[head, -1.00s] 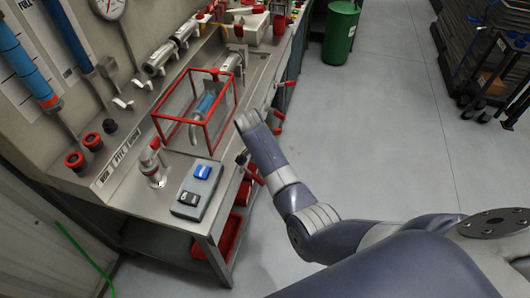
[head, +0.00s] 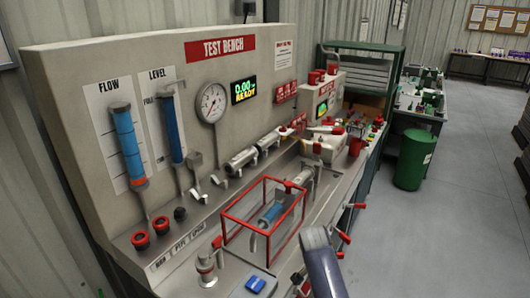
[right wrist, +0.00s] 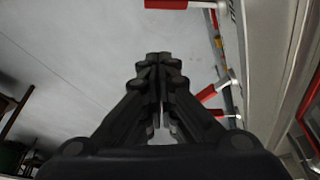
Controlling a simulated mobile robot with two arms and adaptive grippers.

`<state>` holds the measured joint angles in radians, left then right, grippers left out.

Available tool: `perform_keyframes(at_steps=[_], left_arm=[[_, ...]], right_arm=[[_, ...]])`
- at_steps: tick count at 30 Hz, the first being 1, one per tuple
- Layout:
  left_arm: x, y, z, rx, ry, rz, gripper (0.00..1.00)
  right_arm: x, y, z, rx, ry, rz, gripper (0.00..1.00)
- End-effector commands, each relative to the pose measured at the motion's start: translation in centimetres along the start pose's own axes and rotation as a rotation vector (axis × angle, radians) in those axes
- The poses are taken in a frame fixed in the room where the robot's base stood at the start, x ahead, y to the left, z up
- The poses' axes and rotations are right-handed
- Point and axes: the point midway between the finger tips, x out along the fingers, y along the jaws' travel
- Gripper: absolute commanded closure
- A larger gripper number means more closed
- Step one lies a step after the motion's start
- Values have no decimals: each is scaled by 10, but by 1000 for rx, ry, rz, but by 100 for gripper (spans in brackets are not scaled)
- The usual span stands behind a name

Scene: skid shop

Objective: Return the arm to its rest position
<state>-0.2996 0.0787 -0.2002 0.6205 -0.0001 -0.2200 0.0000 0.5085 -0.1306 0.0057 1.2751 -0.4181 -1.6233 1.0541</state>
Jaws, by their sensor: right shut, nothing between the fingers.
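My right arm (head: 324,265) shows at the bottom of the head view, in front of the test bench's right edge. Its gripper is hidden in that view. In the right wrist view my right gripper (right wrist: 160,60) is shut and empty, with its black fingers together. Grey floor lies behind the fingers, and red-handled parts of the bench edge are to their right, apart from them as far as I can tell. My left gripper is not in view.
The test bench (head: 203,57) carries a red-framed clear box (head: 224,222), a gauge (head: 211,103) and a blue switch (head: 255,284). Red-handled valves (head: 342,236) stick out from its front edge. A green bin (head: 414,160) stands beyond.

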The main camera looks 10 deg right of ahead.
Motion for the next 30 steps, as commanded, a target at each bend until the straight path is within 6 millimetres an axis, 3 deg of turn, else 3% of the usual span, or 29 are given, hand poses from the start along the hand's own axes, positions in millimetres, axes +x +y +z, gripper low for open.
perform_keyframes(at_steps=[6,11,18,30], left_arm=[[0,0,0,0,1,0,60],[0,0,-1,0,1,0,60],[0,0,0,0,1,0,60],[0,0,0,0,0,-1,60]], right_arm=[[23,60,27,-187,-13,-34,100],[24,118,58,-414,-17,-92,100],[-6,190,107,-758,-14,-196,100],[-58,246,151,-1070,-8,-314,100]])
